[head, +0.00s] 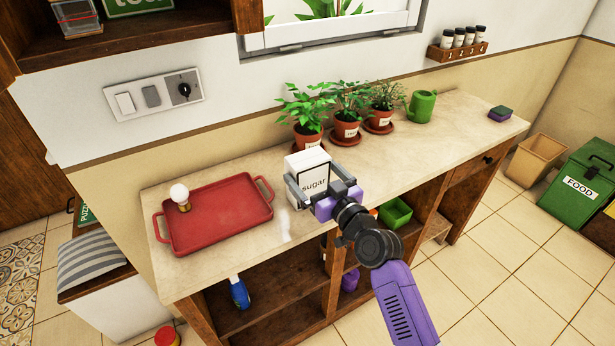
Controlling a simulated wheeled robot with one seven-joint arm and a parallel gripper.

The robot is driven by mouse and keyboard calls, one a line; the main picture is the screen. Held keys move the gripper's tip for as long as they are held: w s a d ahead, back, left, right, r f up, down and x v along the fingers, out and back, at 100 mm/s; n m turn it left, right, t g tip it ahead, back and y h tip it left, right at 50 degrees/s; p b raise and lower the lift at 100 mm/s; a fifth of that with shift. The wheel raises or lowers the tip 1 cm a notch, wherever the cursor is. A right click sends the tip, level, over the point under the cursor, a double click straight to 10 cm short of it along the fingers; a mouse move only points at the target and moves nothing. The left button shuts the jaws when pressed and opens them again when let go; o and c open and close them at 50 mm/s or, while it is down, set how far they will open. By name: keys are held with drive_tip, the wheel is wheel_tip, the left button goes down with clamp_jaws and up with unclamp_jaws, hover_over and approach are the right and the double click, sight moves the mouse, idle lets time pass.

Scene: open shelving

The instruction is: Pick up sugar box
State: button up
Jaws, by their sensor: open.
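The sugar box (309,163) is a white box with a dark outline and the word "sugar" on its side. It is on or just above the pale countertop, right of the red tray; I cannot tell whether it touches the counter. My gripper (308,182) is at the box, with its grey fingers on either side of it. The jaws are open around the box. The gripper and wrist hide part of the box's lower right.
A red tray (245,187) with a white bulb-like item (179,193) lies to the left. Several potted plants (347,128) and a green watering can (421,106) stand along the wall. A sponge (500,113) lies at the far right. Bare countertop (452,125) lies between them.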

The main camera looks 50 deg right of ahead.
drive_tip(key=shift+x, duration=1.35)
drive_tip(key=c, duration=1.6)
drive_tip(key=shift+r, duration=0.1)
drive_tip(key=shift+c, duration=1)
